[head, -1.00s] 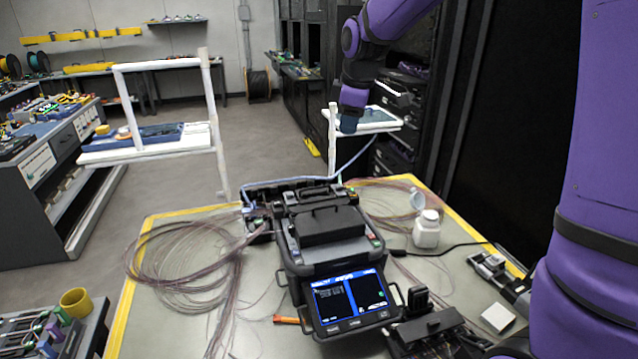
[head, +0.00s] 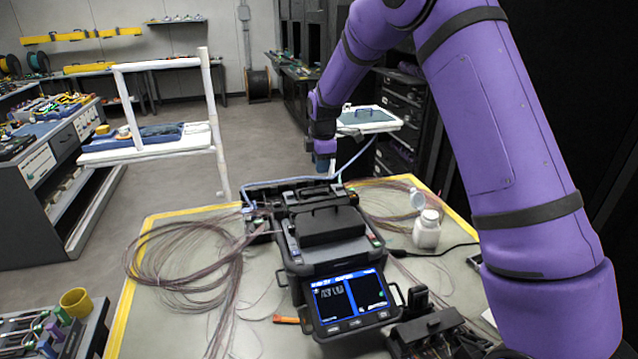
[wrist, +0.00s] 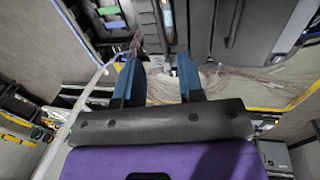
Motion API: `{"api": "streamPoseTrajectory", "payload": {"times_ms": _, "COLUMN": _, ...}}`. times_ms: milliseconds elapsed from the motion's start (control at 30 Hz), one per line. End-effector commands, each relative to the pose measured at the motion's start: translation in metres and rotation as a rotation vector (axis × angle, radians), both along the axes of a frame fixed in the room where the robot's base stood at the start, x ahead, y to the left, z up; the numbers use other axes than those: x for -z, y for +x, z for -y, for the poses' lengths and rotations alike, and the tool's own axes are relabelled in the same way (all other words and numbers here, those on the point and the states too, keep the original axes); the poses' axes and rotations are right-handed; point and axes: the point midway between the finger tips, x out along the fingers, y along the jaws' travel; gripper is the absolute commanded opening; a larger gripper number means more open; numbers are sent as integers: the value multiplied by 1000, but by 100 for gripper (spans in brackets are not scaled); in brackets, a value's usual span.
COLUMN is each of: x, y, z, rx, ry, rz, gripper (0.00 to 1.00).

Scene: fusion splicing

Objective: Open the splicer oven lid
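The fusion splicer (head: 290,262) stands on the work table, a dark box with a lit blue screen (head: 350,301) at its front. A black cover (head: 328,226) with a handle sits shut on its top. Behind it is a dark, long rear section (head: 300,190); the oven lid seems to be there, and looks shut, but its outline is hard to make out. My gripper (head: 325,160) is above and behind that rear section, apart from it. In the wrist view its two blue fingers (wrist: 157,68) are spread with nothing between them, and the splicer's dark body (wrist: 200,28) shows beyond.
Loose fibre coils (head: 190,250) lie left of the splicer, and more (head: 390,200) behind it at right. A blue cable (head: 358,160) rises behind the splicer near my gripper. A white bottle (head: 427,230) stands at right. A white post frame (head: 215,130) stands behind the table.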

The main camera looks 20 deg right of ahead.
Motion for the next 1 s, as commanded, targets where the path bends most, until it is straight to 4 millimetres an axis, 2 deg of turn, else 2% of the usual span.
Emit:
{"api": "streamPoseTrajectory", "payload": {"times_ms": 33, "x": 11, "y": 1, "z": 0, "rx": 0, "ry": -1, "rz": -5, "gripper": 35}}
{"api": "streamPoseTrajectory", "payload": {"times_ms": 200, "x": 40, "y": 7, "z": 0, "rx": 1, "ry": -1, "rz": -4, "gripper": 35}}
{"api": "streamPoseTrajectory", "payload": {"times_ms": 400, "x": 66, "y": 13, "z": 0, "rx": 0, "ry": 0, "rz": -2, "gripper": 35}}
{"api": "streamPoseTrajectory", "payload": {"times_ms": 600, "x": 77, "y": 15, "z": 0, "rx": 2, "ry": 0, "rz": -2, "gripper": 35}}
{"api": "streamPoseTrajectory", "payload": {"times_ms": 867, "x": 78, "y": 15, "z": 0, "rx": 2, "ry": 0, "rz": -1, "gripper": 35}}
{"api": "streamPoseTrajectory", "payload": {"times_ms": 900, "x": 78, "y": 15, "z": 0, "rx": 2, "ry": 0, "rz": -1, "gripper": 30}}
{"api": "streamPoseTrajectory", "payload": {"times_ms": 1000, "x": 78, "y": 15, "z": 0, "rx": 2, "ry": 0, "rz": -1, "gripper": 7}}
